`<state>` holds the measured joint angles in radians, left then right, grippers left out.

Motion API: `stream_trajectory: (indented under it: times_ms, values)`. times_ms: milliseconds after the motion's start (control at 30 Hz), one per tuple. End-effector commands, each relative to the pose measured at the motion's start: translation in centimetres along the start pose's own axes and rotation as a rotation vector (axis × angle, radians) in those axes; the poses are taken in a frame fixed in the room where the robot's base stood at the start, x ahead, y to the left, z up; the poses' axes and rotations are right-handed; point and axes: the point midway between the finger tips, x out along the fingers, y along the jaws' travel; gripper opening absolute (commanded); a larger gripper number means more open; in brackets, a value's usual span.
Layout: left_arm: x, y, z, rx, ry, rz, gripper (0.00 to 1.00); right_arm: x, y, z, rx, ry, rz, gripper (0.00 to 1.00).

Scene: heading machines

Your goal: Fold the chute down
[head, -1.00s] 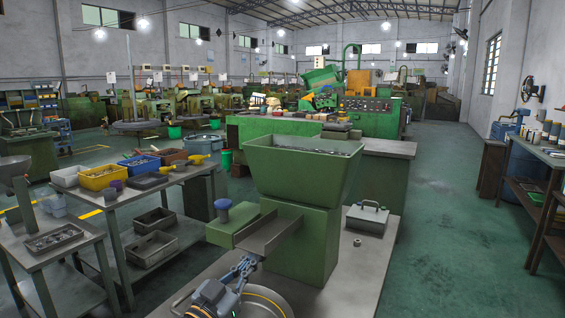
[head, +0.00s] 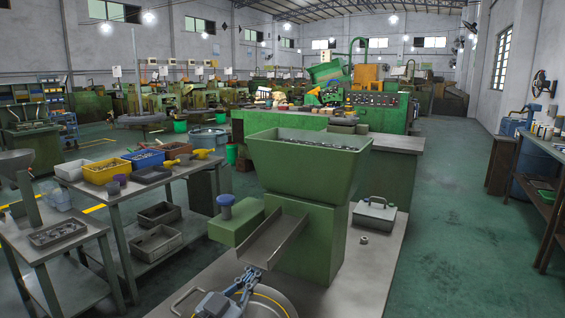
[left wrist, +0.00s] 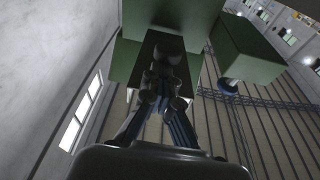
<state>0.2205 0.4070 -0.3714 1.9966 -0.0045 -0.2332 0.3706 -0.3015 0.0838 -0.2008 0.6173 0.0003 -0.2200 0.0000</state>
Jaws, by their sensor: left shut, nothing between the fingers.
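The chute (head: 275,241) is a grey metal trough on the front of the green hopper machine (head: 309,240). It slopes down from the machine body towards me, with its open inside showing. My left gripper (head: 249,272) is at the chute's lower outer end, shut with nothing in it. In the left wrist view, the closed fingers (left wrist: 165,78) point up at the dark chute, with green machine parts around it. The fingers hide part of the chute there, and I cannot tell whether they touch it. My right gripper is not in view.
A blue knob (head: 225,205) on a green block stands left of the chute. A lidded metal box (head: 374,215) and a nut (head: 363,240) sit on the bench to the right. A table with bins (head: 107,171) stands left. The aisle at right is open.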

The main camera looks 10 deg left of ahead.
Motion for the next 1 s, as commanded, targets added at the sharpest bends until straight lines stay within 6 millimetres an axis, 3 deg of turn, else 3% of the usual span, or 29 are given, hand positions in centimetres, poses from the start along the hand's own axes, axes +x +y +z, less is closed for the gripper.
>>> stream_trajectory:
  times_ms: [167, 433, 600, 1000]
  values:
    - [0.5, -0.4, -2.2, 0.006, 0.011, -0.003, 0.0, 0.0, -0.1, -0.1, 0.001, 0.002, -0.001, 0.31]
    - [1.6, -0.8, -7.3, 0.005, 0.011, -0.002, 0.0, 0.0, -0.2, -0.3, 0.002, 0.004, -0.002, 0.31]
    - [2.1, -1.0, -9.3, 0.003, 0.007, -0.002, 0.0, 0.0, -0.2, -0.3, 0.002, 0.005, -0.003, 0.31]
    - [2.1, -1.0, -9.9, 0.001, 0.004, -0.001, 0.0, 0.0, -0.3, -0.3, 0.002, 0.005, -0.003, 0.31]
